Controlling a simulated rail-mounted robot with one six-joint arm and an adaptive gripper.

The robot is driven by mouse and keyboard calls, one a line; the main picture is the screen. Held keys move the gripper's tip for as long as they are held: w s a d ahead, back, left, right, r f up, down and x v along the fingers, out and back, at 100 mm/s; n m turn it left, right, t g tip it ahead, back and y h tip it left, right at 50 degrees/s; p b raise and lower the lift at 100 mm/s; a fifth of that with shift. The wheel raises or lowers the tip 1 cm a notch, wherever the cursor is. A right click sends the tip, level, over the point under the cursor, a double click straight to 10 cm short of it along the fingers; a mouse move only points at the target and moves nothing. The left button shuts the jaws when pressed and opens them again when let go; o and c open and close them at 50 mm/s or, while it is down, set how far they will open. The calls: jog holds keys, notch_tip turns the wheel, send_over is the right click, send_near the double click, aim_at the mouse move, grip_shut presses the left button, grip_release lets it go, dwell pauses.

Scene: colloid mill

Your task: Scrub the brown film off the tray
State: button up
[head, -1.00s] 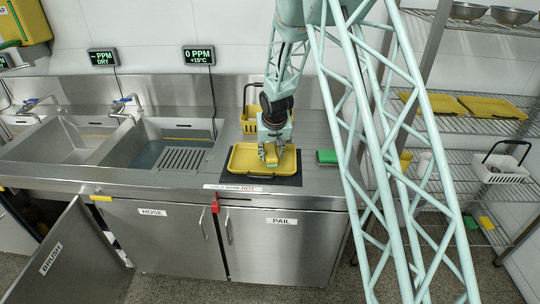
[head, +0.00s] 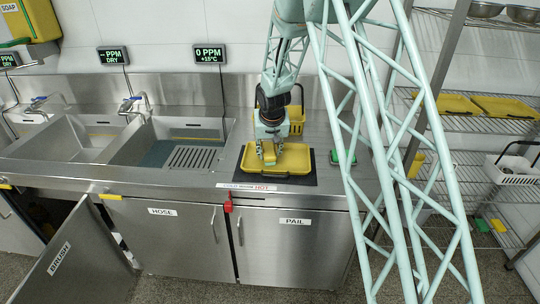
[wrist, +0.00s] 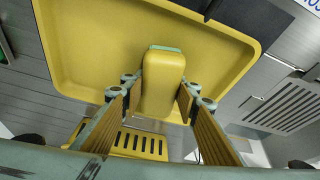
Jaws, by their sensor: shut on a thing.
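The yellow tray (head: 302,168) lies on a dark mat on the steel counter, right of the sinks. Its inner floor also shows in the wrist view (wrist: 85,45); I see no clear brown film on it in either view. My gripper (head: 268,158) points down over the left part of the tray. It is shut on a yellow sponge (wrist: 163,88) with a green layer along one end, held between the fingers. The sponge is at the tray's floor; I cannot tell whether it presses on it. The floor beneath the sponge is hidden.
A yellow basket (head: 297,122) stands just behind the tray. A green block (head: 337,157) lies right of the tray. The sink with a slotted rack (head: 193,158) is to the left. A cabinet door marked BRUSH (head: 75,255) hangs open below.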

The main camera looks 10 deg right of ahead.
jog(key=shift+a+r+p, duration=0.25)
jog(key=shift+p, duration=0.05)
notch_tip(320, 180, up, 3)
jog(key=shift+d+r+p, duration=0.1)
jog(key=shift+d+p, duration=0.05)
jog(key=shift+p, duration=0.3)
jog(key=shift+w+r+p, duration=0.15)
jog(key=shift+r+p, duration=0.15)
jog(key=shift+r, duration=0.15)
jog(key=shift+r+p, duration=0.75)
jog(key=shift+r, duration=1.1)
